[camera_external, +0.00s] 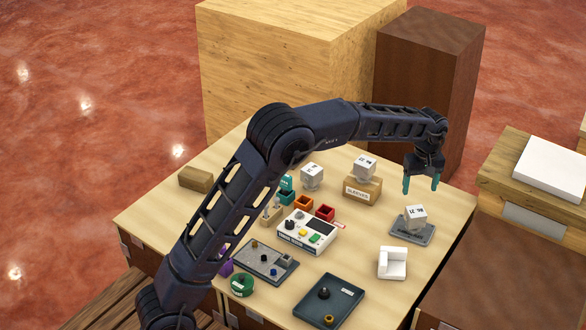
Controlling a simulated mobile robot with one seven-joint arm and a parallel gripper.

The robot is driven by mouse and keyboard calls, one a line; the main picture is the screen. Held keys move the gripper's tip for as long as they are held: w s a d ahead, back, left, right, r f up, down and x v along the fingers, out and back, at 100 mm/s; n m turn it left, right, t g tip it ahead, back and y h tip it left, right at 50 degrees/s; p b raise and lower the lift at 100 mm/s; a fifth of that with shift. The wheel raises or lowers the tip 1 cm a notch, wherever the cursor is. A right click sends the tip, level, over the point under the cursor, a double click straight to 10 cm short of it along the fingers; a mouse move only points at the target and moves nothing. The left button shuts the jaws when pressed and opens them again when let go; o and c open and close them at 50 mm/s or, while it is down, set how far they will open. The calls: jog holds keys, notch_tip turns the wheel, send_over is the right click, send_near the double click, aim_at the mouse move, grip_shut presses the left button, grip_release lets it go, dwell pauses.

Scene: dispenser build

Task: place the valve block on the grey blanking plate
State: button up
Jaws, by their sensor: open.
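My gripper (421,184) hangs at the right of the table with its teal fingers pointing down, open and with nothing between them. A grey plate (427,236) lies below it near the right edge, with a pale cube-shaped block (415,214) marked with a number on it. Similar pale blocks are on the tan "SLEEVES" box (361,193) and farther left: one block (364,165) on the box, another block (312,174) beyond the control box. Which of these is the valve block I cannot tell; the labels are too small.
A white notched block (392,262) stands in front of the grey plate. A dark tray (345,303), a white control box (306,232) and small coloured bins (304,203) crowd the middle. A tall brown block (430,85) rises behind my gripper. My arm hides part of the left side.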

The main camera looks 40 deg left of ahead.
jog(key=s+a+r+m+t+h, duration=0.1)
jog(key=s+a+r+m, duration=0.1)
jog(key=s+a+r, duration=0.75)
jog(key=s+a+r+m+t, duration=0.15)
jog(key=s+a+r, duration=0.45)
jog(key=s+a, duration=0.6)
jog(key=s+a+f+m, duration=0.1)
jog(key=s+a+f, duration=0.1)
jog(key=s, duration=0.7)
jog(key=s+a+f+m+t, duration=0.1)
jog(key=s+a+f+m, duration=0.1)
jog(key=s+a, duration=0.3)
jog(key=s+a+f+m+t+y, duration=0.1)
jog(key=s+a, duration=0.3)
jog(key=s, duration=0.9)
jog(key=shift+s+a+f+m, duration=0.15)
jog(key=shift+s+f+m, duration=0.05)
jog(key=shift+f+m, duration=0.5)
